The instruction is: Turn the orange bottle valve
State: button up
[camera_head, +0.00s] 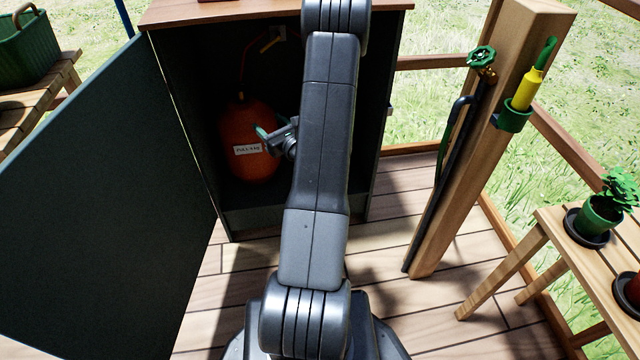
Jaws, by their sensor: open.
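The orange bottle (245,128) stands upright inside the open dark cabinet, with a white label on its front. A hose runs up from its top toward the cabinet's back wall. The valve at its top is too small and shaded to make out. My gripper (265,137) is in front of the bottle's right side, at the height of the label's upper edge. It is open. I cannot tell whether it touches the bottle. My arm crosses the middle of the view and hides the right part of the cabinet.
The cabinet door (105,200) stands open on the left. A wooden post (480,150) with a green tap (481,57) and a yellow-handled tool (526,90) stands on the right. A bench (545,240) holds a potted plant (603,212). A green basket (28,45) is at upper left.

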aim_at(239, 86)
jog(key=k+l+u, duration=0.2)
jog(key=l, duration=0.3)
jog(key=k+l+u, duration=0.2)
jog(key=k+l, duration=0.2)
jog(key=i+j, duration=0.2)
jog(key=j, duration=0.15)
jog(key=i+j+z, duration=0.1)
jog(key=j, duration=0.2)
jog(key=i+j, duration=0.25)
jog(key=i+j+z, duration=0.1)
jog(key=j, duration=0.35)
